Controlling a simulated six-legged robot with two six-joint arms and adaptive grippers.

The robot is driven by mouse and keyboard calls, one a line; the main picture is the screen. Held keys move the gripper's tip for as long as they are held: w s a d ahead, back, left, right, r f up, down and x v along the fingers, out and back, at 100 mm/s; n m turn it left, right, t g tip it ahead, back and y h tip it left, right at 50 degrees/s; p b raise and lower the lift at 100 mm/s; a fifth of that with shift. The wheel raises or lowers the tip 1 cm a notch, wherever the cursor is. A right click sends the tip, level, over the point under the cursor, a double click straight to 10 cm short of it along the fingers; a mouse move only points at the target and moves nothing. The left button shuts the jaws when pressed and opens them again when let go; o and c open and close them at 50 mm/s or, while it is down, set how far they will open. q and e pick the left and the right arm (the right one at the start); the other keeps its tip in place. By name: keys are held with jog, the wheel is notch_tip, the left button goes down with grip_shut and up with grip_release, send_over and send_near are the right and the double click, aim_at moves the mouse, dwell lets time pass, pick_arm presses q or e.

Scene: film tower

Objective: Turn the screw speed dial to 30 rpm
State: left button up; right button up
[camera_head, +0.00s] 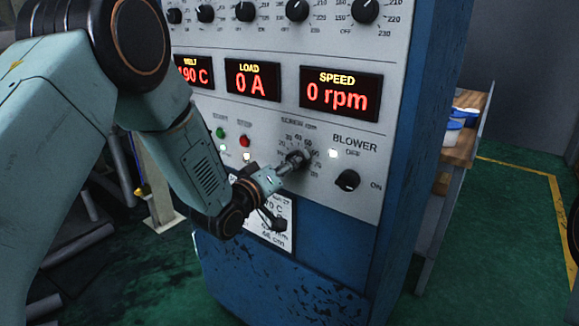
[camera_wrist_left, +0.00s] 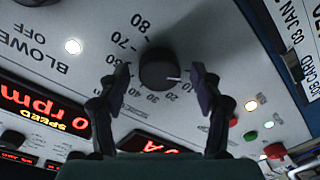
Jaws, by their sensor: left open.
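The screw speed dial (camera_wrist_left: 158,69) is a black knob on the white panel, ringed by printed numbers from 10 to 80. In the left wrist view its white pointer line points right, toward the low end near the 10. In the head view the dial (camera_head: 298,158) is partly covered by my left gripper (camera_head: 290,165). My left gripper (camera_wrist_left: 162,76) is open, one finger on each side of the dial; I cannot tell whether they touch it. The speed display (camera_head: 340,96) reads 0 rpm. My right gripper is not in view.
The blower switch (camera_head: 347,181) is right of the dial, below a lit white lamp (camera_head: 333,153). Green (camera_head: 221,133) and red (camera_head: 245,141) buttons lie to its left. A paper card (camera_head: 273,222) hangs below. More knobs line the panel top. A wooden table (camera_head: 459,150) stands behind right.

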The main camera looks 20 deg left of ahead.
pick_arm(q)
jog(key=shift+c, duration=0.2)
jog(key=c, duration=1.1)
jog(key=shift+m, duration=0.3)
jog(key=shift+f+m+h, duration=0.1)
jog(key=shift+m+h, duration=0.2)
jog(key=shift+m, duration=4.15)
jog(key=shift+m+h, duration=0.3)
jog(key=shift+m, duration=4.15)
